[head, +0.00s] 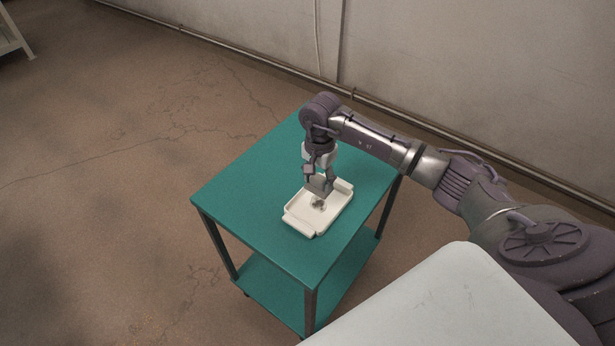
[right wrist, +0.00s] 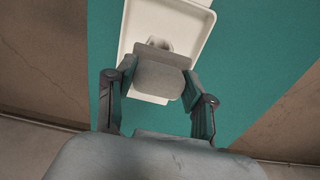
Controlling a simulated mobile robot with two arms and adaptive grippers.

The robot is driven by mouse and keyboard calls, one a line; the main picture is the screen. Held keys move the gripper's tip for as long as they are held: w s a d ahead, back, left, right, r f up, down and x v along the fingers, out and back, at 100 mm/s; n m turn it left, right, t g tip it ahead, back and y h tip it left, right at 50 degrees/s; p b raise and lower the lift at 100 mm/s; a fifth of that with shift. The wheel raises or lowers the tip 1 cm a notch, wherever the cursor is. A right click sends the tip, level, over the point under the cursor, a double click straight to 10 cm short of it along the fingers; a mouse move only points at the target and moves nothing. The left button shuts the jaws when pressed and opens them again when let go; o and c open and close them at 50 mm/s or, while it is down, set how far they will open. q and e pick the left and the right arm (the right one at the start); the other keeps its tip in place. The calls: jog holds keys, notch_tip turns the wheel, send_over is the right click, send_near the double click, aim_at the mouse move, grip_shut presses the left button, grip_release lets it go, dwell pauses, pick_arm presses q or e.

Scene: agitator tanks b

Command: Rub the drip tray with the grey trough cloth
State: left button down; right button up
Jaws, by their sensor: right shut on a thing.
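The white drip tray (head: 303,220) lies on the green top of a cart. It also shows in the right wrist view (right wrist: 195,27), with its raised rim. My right gripper (head: 319,193) points down over the tray. It is shut on the grey trough cloth (right wrist: 160,79), which sits between the fingers. Below the cloth, a small grey patch (head: 318,204) shows on the tray floor; I cannot tell whether it is a stain or part of the cloth. Whether the cloth touches the tray is not clear. My left gripper is not in view.
The green cart (head: 246,190) has a lower shelf (head: 283,290) and dark legs. Its top is bare around the tray. A pale wall (head: 450,70) with a pipe along its foot runs behind. Brown floor (head: 100,200) is open to the left. A white frame (head: 12,35) stands far left.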

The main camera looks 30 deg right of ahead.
aim_at(319, 189)
jog(key=shift+d+f, duration=0.15)
jog(key=shift+f, duration=0.35)
notch_tip(319, 189, down, 4)
jog(key=shift+r+b, duration=0.25)
jog(key=shift+b, duration=0.9)
jog(key=shift+f, duration=0.55)
jog(key=shift+f+b, duration=0.15)
jog(key=shift+b, duration=0.15)
jog(key=shift+f+b, duration=1.05)
jog(key=shift+d, duration=0.15)
